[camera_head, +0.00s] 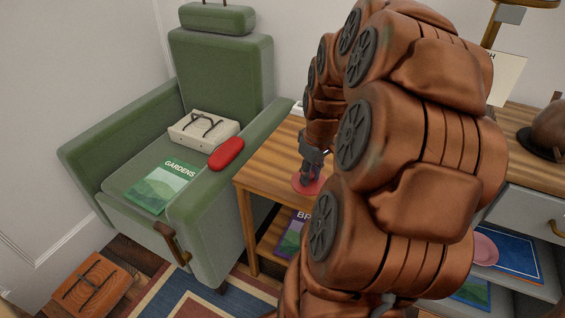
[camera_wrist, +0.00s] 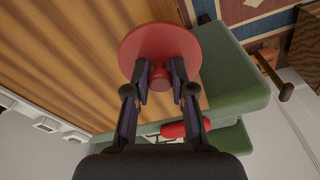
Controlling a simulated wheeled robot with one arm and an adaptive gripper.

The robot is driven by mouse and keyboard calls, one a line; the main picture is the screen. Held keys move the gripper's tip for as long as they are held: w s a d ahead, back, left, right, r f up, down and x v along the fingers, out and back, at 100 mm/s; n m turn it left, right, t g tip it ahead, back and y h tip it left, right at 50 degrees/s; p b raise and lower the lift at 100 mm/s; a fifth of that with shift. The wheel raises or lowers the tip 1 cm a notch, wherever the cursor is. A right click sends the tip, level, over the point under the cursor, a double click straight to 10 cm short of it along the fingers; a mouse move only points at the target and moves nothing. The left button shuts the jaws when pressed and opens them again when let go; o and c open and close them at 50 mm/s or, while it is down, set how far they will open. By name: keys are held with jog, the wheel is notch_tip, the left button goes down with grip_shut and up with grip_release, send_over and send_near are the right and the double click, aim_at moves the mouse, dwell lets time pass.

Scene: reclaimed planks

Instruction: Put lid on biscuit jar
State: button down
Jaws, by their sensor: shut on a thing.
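A round red lid (camera_head: 303,184) with a knob is over the wooden side table (camera_head: 268,160). My gripper (camera_head: 312,170) is shut on its knob. In the wrist view the lid (camera_wrist: 150,42) shows as a full disc, with the two fingers of my gripper (camera_wrist: 160,76) on either side of the knob. I cannot tell whether the lid touches the tabletop or hangs above it. I see no biscuit jar in either view; my arm hides much of the table.
A green armchair (camera_head: 105,160) stands left of the table, holding a gardens magazine (camera_head: 162,187), a cream box (camera_head: 203,131) and a red case (camera_head: 226,154). A cabinet (camera_head: 513,193) stands on the right. A wooden box (camera_head: 92,284) lies on the floor beside a rug (camera_head: 200,295).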

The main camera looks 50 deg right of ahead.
jog(key=w+d, duration=0.1)
jog(key=w, duration=0.3)
jog(key=w+d+f+b, duration=0.1)
jog(key=w, duration=0.4)
jog(key=w+d, duration=0.2)
jog(key=w, duration=0.2)
jog(key=shift+w+f, duration=0.15)
jog(key=shift+f, duration=0.05)
jog(key=shift+f+b, duration=0.65)
jog(key=shift+f, duration=1)
jog(key=shift+f, duration=0.15)
jog(key=c, duration=1)
grip_release()
